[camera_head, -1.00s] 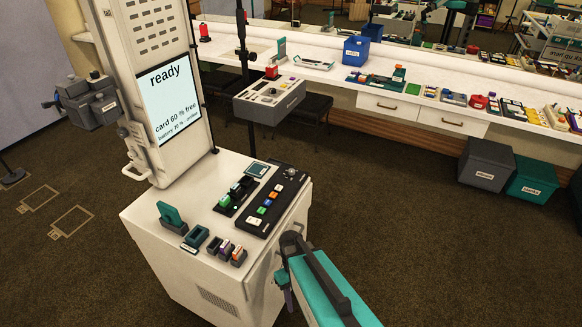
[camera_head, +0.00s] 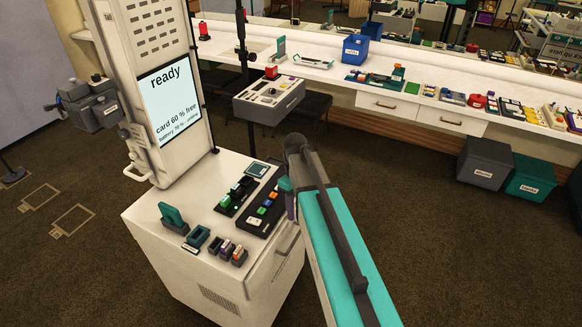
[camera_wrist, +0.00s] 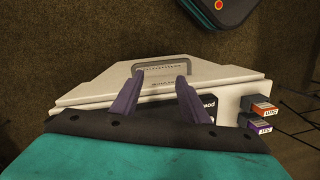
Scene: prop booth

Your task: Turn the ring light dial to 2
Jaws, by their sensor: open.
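The black control panel (camera_head: 255,221) with coloured buttons lies on the white cabinet's top (camera_head: 180,240). Its far end, where a round knob showed earlier, is now hidden behind my arm in the head view. I cannot read any dial's setting. My gripper (camera_wrist: 160,78) is open and empty in the wrist view, its two purple fingers spread over the cabinet's handle edge. In the head view its end (camera_head: 289,196) is at the panel's right side, partly hidden by my arm. I cannot tell if it touches the panel.
A tall screen (camera_head: 169,103) reading "ready" rises from the cabinet. A grey control box (camera_head: 269,103) on a stand is behind. Small coloured blocks (camera_head: 226,250) and a green holder (camera_head: 173,217) sit at the cabinet's front. Open carpet (camera_head: 430,230) lies right.

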